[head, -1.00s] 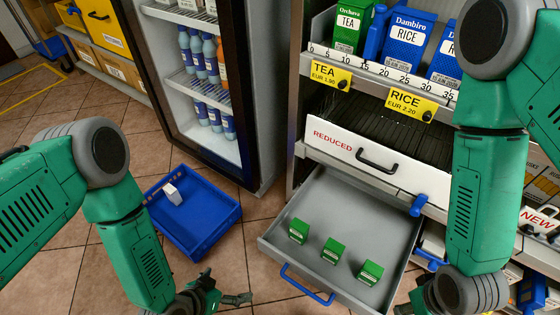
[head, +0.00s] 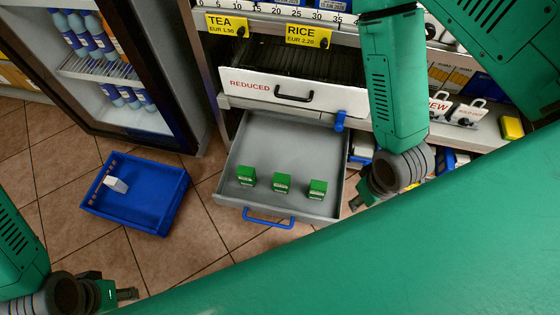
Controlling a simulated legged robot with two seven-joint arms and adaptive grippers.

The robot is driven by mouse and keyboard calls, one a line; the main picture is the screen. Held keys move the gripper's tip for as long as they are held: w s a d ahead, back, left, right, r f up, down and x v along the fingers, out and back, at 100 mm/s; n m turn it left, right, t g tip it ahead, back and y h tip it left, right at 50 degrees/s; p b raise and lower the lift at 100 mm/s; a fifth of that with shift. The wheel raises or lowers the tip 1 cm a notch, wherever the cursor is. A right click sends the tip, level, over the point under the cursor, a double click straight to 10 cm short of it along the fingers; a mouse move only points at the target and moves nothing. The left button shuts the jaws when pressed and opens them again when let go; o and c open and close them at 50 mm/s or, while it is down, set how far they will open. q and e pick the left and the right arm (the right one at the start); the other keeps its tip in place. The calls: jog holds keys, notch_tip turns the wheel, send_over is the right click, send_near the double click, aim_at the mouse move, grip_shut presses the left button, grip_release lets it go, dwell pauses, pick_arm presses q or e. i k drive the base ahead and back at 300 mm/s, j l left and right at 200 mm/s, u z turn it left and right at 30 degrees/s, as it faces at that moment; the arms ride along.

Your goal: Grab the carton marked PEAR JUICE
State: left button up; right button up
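No carton with readable PEAR JUICE lettering shows. A small white carton (head: 117,184) lies in the blue crate (head: 152,224) on the floor at left; its print is too small to read. Three small green boxes, a left one (head: 246,175), a middle one (head: 282,183) and a right one (head: 317,189), stand apart in the open grey drawer; their labels are unreadable. My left gripper (head: 125,294) is at the lower left, below the crate and apart from it; its opening is unclear. My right gripper (head: 364,192) is right of the drawer, partly hidden behind its wrist.
The open drawer (head: 262,134) has a blue handle (head: 268,217) at its front. A fridge with bottles (head: 128,97) stands at upper left. Tiled floor (head: 160,265) is free between crate and drawer. My green arm fills the lower right.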

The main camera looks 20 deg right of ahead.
aim_at(281, 182)
jog(key=j+z, duration=0.15)
jog(key=z, duration=1.5)
jog(key=k+j, duration=0.1)
jog(key=j, duration=0.3)
jog(key=k+j+z, duration=0.1)
jog(key=j, duration=0.35)
jog(key=k+j+z, duration=0.1)
jog(key=j, duration=0.3)
jog(key=k+j, duration=0.15)
jog(key=j, duration=0.25)
